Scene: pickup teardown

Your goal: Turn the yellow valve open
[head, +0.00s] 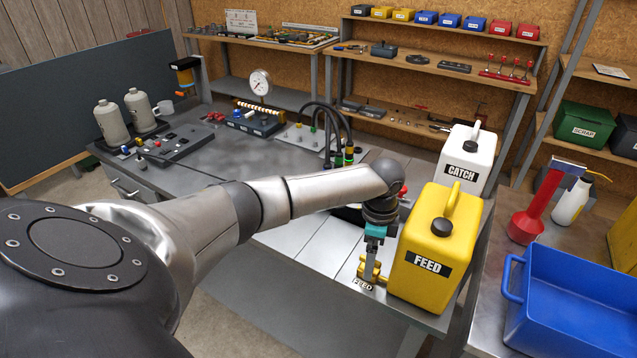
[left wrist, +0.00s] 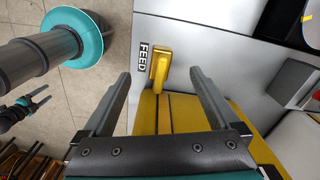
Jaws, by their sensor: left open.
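The yellow valve (head: 371,271) sits at the front edge of the bench, beside the yellow FEED can (head: 432,240). In the left wrist view the valve's yellow handle (left wrist: 159,65) stands beside the FEED label (left wrist: 144,57). My left gripper (head: 369,268) points down at the valve. In the left wrist view its open fingers (left wrist: 160,77) lie on either side of the handle, with visible gaps, gripping nothing. The arm and fingers hide part of the valve in the head view. A small dark gripper (left wrist: 30,105), seemingly my right one, shows at the left wrist view's left edge.
The white CATCH can (head: 465,160) stands behind the FEED can. A blue bin (head: 575,300) and a red funnel-like item (head: 530,215) are on the right-hand table. Black hoses (head: 335,130) rise behind my arm. Bare bench surface lies left of the valve.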

